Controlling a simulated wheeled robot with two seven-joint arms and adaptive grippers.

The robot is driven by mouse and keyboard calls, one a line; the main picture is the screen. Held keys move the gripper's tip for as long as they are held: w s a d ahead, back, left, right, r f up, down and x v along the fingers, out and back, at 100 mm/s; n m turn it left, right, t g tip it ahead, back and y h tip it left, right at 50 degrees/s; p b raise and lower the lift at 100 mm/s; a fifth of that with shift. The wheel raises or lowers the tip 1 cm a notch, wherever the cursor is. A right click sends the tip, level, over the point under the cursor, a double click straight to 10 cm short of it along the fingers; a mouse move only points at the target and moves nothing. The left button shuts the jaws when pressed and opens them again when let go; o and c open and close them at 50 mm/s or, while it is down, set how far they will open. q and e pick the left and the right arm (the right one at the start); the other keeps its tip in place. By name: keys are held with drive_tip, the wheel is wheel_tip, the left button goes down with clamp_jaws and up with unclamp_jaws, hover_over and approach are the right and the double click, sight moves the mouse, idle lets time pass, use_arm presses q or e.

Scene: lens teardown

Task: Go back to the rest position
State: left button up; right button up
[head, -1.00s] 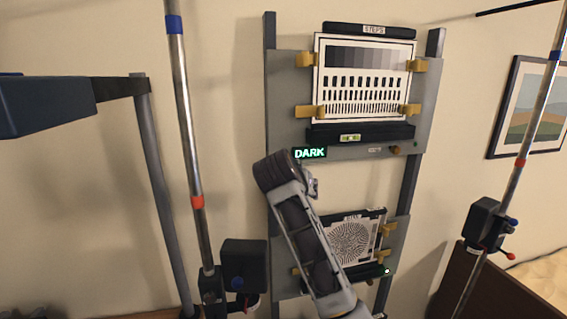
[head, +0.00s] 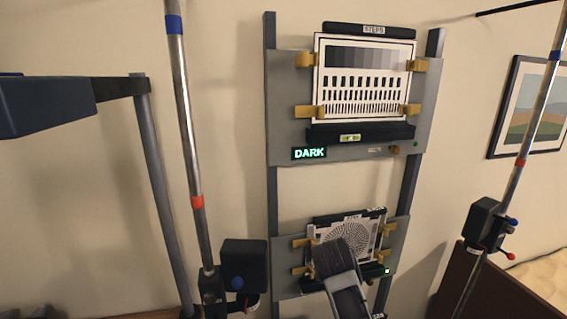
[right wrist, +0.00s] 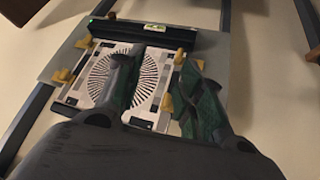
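My right arm (head: 345,285) comes up from the bottom of the head view, its dark end in front of the lower chart panel. Its fingers are hidden there. In the right wrist view my right gripper (right wrist: 157,70) has its two dark fingers apart with nothing held between them. The lower chart (head: 362,232) has a radial line pattern and sits in yellow clips; it shows behind the fingers in the right wrist view (right wrist: 100,75). I cannot tell how far the fingers are from it. My left gripper is not in view.
The upper panel holds a step chart (head: 365,80) above a lit DARK sign (head: 309,153). Metal poles with dark clamps stand left (head: 244,265) and right (head: 485,222) of the rack. A dark blue box (head: 45,105) juts in at the left. A framed picture (head: 530,108) hangs at the right.

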drive_tip(key=s+d+f+n+g+y, duration=0.1)
drive_tip(key=s+d+f, duration=0.3)
drive_tip(key=s, duration=0.5)
drive_tip(key=s+d+f+n+g, duration=0.1)
drive_tip(key=s+d+f, duration=0.1)
drive_tip(key=s+f, duration=0.55)
drive_tip(key=s+d+f+n+g+y, duration=0.1)
drive_tip(key=s+d+f, duration=0.25)
drive_tip(key=s, duration=0.75)
wheel_tip(320, 180, down, 34)
drive_tip(key=s+g+b, duration=0.1)
drive_tip(key=s+g, duration=0.1)
use_arm(q)
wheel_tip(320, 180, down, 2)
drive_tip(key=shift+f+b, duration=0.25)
drive_tip(key=shift+b, duration=0.5)
use_arm(e)
drive_tip(key=s+d+f+g, duration=0.1)
drive_tip(key=s+d+f, duration=0.2)
drive_tip(key=s+f, duration=1.8)
drive_tip(key=shift+s+d+f, duration=0.2)
drive_tip(key=shift+s+f, duration=0.2)
drive_tip(key=shift+s, duration=0.35)
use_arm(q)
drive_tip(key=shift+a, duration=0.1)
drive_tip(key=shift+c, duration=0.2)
